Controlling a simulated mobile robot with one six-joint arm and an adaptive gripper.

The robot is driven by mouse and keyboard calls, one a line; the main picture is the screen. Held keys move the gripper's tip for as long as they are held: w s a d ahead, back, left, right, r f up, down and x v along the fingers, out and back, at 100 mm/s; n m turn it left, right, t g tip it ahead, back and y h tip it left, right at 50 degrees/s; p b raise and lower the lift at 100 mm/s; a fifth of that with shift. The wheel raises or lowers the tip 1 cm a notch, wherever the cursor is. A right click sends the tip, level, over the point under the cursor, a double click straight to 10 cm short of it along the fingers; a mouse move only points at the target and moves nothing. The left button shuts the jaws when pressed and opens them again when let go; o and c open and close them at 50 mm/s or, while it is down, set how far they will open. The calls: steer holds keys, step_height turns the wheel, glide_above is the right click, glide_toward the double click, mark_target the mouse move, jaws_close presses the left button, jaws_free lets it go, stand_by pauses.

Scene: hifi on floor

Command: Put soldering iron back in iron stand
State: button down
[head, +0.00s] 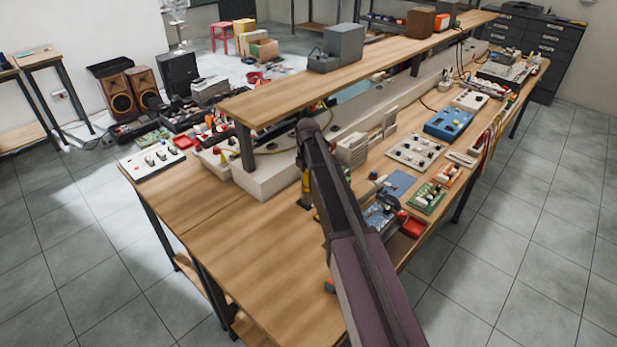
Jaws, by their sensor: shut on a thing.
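My arm rises from the lower right and ends in a dark joint over the middle of the workbench (215,250). My gripper cannot be made out; my own arm link covers that part of the bench. No soldering iron can be picked out for certain. A small yellow and black item (305,188) shows just left of my arm, partly hidden by it; I cannot tell what it is. No iron stand can be told apart among the small items on the bench.
A raised wooden shelf (270,94) with a grey box (343,42) runs along the bench. A blue device (450,124), a white knob panel (415,151) and a green board (427,198) crowd the right side. The near left benchtop is clear.

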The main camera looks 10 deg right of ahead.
steer(key=shift+c, duration=1.7)
jaws_free()
steer(key=o, duration=0.3)
steer(key=shift+o, duration=0.2)
steer(key=shift+s+r, duration=0.1)
steer(key=shift+r+p, duration=3.45)
steer(key=shift+p, duration=0.1)
steer(key=shift+s, duration=0.1)
